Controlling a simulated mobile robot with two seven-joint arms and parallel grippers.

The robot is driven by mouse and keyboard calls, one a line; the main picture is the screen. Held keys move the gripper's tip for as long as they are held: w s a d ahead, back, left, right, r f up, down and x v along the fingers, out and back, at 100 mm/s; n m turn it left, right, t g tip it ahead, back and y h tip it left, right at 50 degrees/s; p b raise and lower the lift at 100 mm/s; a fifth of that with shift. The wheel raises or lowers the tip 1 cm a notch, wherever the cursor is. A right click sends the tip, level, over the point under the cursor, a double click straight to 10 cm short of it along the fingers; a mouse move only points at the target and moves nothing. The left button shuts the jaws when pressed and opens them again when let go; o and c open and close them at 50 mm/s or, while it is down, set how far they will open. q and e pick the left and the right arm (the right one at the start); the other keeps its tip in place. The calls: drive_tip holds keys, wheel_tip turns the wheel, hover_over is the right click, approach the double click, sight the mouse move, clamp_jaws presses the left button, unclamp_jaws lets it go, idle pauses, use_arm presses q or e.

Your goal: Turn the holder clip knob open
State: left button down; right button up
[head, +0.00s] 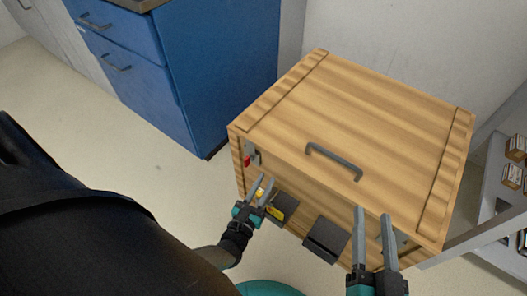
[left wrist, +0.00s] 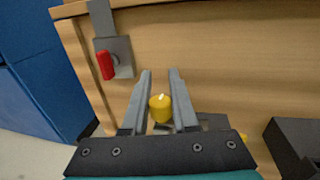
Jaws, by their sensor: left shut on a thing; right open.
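The yellow knob (left wrist: 160,108) with a pale mark on top sits between the fingers of my left gripper (left wrist: 160,74), at the front of the wooden cart. In the head view the yellow knob (head: 260,193) is partly hidden by the fingers of my left gripper (head: 266,182). My left gripper is shut on it. The clip that the knob belongs to is mostly hidden behind the gripper. My right gripper (head: 372,212) is open and empty in front of the cart's right part.
The wooden cart (head: 350,110) has a closed lid with a grey handle (head: 334,161). A red knob (left wrist: 106,65) on a grey latch is at its left front. A dark block (head: 326,238) juts from the front. A blue cabinet (head: 215,70) stands behind left; shelves (head: 495,190) stand right.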

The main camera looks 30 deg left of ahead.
use_arm(q)
drive_tip(key=m+h, duration=0.1)
drive_tip(key=h, duration=0.1)
drive_tip(key=m+h, duration=0.1)
drive_tip(key=h, duration=0.1)
drive_tip(key=m+h, duration=0.1)
drive_tip(key=shift+w+d+m+h, duration=0.1)
drive_tip(key=shift+d+m+h, duration=0.2)
drive_tip(key=shift+d+h, duration=0.1)
drive_tip(key=shift+d+m+g+h, duration=0.2)
drive_tip(key=shift+m+g+h, duration=0.15)
drive_tip(key=shift+m+h, duration=0.55)
drive_tip(key=shift+d+m+g+h, duration=0.2)
drive_tip(key=shift+m+g+h, duration=0.3)
drive_tip(key=shift+h, duration=0.7)
drive_tip(key=shift+d+r+m+h, duration=0.1)
drive_tip(key=shift+m+h, duration=0.3)
drive_tip(key=c, duration=0.7)
unclamp_jaws()
drive_tip(key=shift+s, duration=0.2)
drive_tip(key=shift+s, duration=0.1)
drive_tip(key=v, duration=1.5)
